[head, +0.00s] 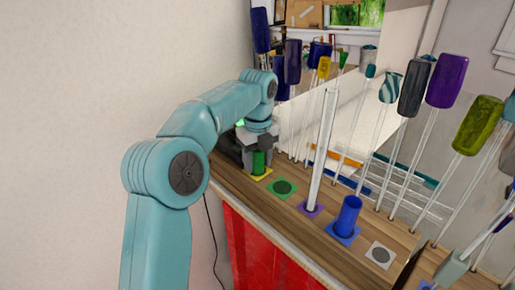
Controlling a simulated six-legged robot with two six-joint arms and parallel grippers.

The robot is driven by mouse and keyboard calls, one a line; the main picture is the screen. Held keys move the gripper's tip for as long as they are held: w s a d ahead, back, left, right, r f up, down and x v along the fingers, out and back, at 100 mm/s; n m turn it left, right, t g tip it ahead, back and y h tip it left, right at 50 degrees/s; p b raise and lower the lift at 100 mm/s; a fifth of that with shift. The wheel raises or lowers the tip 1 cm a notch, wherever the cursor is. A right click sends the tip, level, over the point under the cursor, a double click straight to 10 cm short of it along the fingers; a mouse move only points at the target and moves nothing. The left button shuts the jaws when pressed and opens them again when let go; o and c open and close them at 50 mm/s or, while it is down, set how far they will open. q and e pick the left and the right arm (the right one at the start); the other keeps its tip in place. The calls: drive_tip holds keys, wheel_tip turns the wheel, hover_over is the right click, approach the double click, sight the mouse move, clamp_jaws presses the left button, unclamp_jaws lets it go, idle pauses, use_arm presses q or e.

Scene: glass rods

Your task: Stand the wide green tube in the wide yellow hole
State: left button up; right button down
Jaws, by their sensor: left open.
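The wide green tube (259,162) stands upright at the yellow-edged hole (267,177) near the far end of the wooden bench. Its lower end meets the yellow square; how deep it sits cannot be told. My left gripper (261,145) points down right above the tube, with its jaws open at the tube's top. The gripper and arm hide part of the tube's upper end.
Along the bench (284,208) are an empty green-edged hole (283,188), a tall white tube (323,150) at a purple square, a blue tube (347,215) at a blue square, and a white square (380,255). Several colour-topped rods (447,80) crowd the right side.

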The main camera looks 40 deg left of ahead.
use_arm(q)
wheel_tip(320, 180, up, 11)
drive_tip(key=p, duration=0.2)
drive_tip(key=shift+f, duration=0.15)
idle(0.6)
drive_tip(key=shift+s, duration=0.1)
idle(0.5)
